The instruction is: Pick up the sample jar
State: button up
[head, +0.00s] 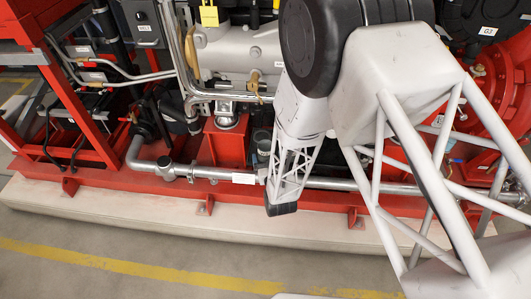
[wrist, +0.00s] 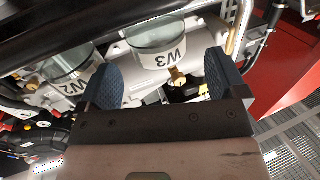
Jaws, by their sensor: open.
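In the wrist view, a clear glass jar (wrist: 160,35) with a white label reading W3 is ahead of my gripper (wrist: 160,65), in the gap between the fingers. A second glass jar (wrist: 68,62), labelled W2, stands to its left, partly behind the left finger. The frames do not show which jar is the sample jar. My gripper is open, with blue ridged pads on dark fingers, and nothing is seen held. The gap between the pads and the W3 jar is hard to judge. In the head view my arm covers much of the middle, and I cannot make out the jars.
A thick dark pipe (wrist: 75,25) crosses above the jars in the wrist view. A brass fitting (wrist: 177,76) lies between the fingers. A red panel (wrist: 275,65) is at the right. In the head view, the red pump frame (head: 110,180) sits on a pale plinth (head: 120,212).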

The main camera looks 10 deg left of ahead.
aim_at(267, 153)
dwell(0.3)
jog(key=shift+x, duration=2.6)
jog(key=shift+d, duration=0.1)
jog(key=c, duration=1.1)
jog(key=shift+r, duration=0.2)
jog(key=shift+r, duration=0.15)
jog(key=v, duration=1.8)
